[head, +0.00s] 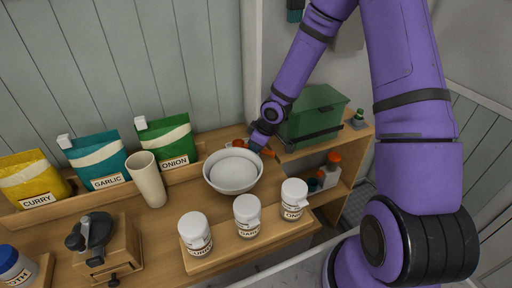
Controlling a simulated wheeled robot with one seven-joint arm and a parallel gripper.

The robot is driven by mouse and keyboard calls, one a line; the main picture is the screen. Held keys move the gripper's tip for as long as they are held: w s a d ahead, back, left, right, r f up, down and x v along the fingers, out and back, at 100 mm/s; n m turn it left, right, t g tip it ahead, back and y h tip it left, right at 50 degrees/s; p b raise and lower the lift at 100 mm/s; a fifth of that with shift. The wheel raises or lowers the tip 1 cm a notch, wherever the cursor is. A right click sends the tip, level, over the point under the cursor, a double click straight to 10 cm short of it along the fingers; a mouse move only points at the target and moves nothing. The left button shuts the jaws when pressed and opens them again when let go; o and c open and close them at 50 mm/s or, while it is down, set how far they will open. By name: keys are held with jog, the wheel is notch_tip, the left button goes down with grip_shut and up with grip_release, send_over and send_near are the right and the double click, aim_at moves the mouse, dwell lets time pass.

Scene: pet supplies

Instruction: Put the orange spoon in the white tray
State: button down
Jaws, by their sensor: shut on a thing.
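My gripper (257,143) is at the back right rim of a round white bowl (232,184) on the wooden counter. It is shut on the orange spoon (268,152), which shows only as small orange parts beside the gripper and behind the bowl's rim. The rest of the spoon and the fingertips are mostly hidden by the gripper and the bowl. The bowl stands upright and looks empty of the spoon. I see no flat white tray in the head view; the bowl is the nearest white open container.
A beige cup (147,180) and curry, garlic and onion bags (165,140) stand left of the bowl. White-lidded jars (247,215) stand in front on a wooden stand. A green bin (312,115) is at right. A grinder (100,245) stands front left.

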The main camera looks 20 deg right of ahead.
jog(key=shift+s+d+f, duration=0.1)
jog(key=shift+s+f, duration=0.5)
jog(key=shift+f, duration=0.2)
jog(key=c, duration=1.2)
grip_release()
jog(key=shift+o, duration=0.2)
jog(key=shift+w+d+r, duration=0.1)
jog(key=shift+w+r, duration=0.15)
jog(key=shift+r, duration=0.35)
jog(key=shift+o, duration=0.3)
jog(key=shift+d+r, duration=0.15)
jog(key=shift+r, duration=0.25)
jog(key=s+d+r+m+h, duration=0.15)
jog(key=s+r, duration=0.25)
jog(key=r, duration=0.6)
jog(key=s+d+r+m+h, duration=0.1)
jog(key=s+d+r+h, duration=0.25)
jog(key=r, duration=0.55)
jog(key=s+a+r+m+t+y, duration=0.2)
jog(key=s+r+m, duration=0.4)
jog(key=s+r, duration=1.2)
jog(key=s, duration=0.3)
jog(key=shift+s+a, duration=0.25)
jog(key=shift+s, duration=0.05)
